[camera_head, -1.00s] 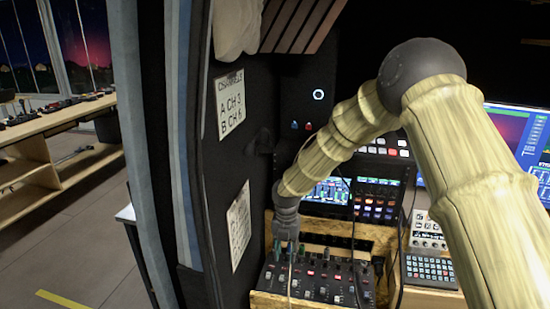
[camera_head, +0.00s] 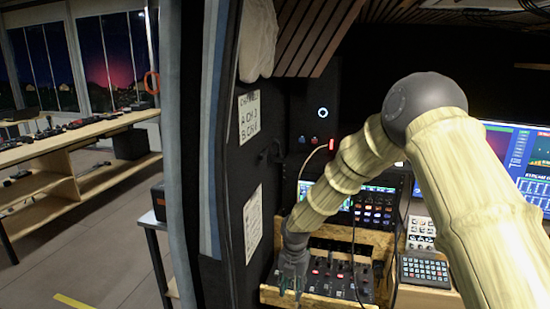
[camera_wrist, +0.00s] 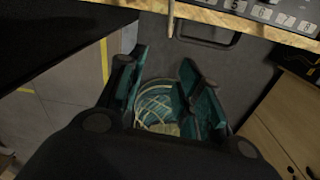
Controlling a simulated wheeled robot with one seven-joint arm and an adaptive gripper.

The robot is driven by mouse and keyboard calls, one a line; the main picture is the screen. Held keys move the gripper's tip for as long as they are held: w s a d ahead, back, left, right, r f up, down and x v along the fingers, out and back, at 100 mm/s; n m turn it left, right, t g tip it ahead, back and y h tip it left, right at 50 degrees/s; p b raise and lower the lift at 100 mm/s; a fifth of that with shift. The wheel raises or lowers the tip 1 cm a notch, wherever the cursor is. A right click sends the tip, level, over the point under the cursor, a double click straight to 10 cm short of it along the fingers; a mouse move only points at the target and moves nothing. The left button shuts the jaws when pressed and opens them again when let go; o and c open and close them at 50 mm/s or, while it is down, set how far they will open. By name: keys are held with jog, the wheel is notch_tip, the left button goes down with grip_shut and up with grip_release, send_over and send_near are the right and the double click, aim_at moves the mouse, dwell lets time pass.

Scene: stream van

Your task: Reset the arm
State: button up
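My gripper (camera_head: 290,284) hangs at the end of my bent arm, in front of the left part of the mixer panel (camera_head: 345,281). In the wrist view its two teal fingers (camera_wrist: 163,88) stand apart with a gap between them, and nothing is held there. Past the fingers, low down, is a round thing with pale yellow crossing lines (camera_wrist: 157,108); I cannot tell what it is. Part of the mixer is hidden behind my gripper and arm.
Screens (camera_head: 510,155) and a keypad (camera_head: 426,271) are at the right. A dark wall with paper signs (camera_head: 249,116) stands close at the left. A thin cable (camera_head: 309,158) rises behind my arm. A wooden bench (camera_head: 60,135) is farther left, with open floor before it.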

jog(key=s+d+f+m+y, duration=0.1)
jog(key=s+d+f+m, duration=0.2)
jog(key=s+f+m, duration=0.65)
jog(key=s+d+f+m+y, duration=0.1)
jog(key=s+d+f+m, duration=0.45)
jog(key=s+f, duration=0.7)
jog(key=s+d+m+h, duration=0.1)
jog(key=s+d+m, duration=0.3)
jog(key=s+m, duration=0.4)
jog(key=s+d+f+m+h, duration=0.1)
jog(key=s+d+m, duration=0.4)
jog(key=s+m, duration=0.4)
jog(key=s, duration=0.7)
jog(key=shift+s+f+b, duration=0.15)
jog(key=shift+s+b, duration=0.15)
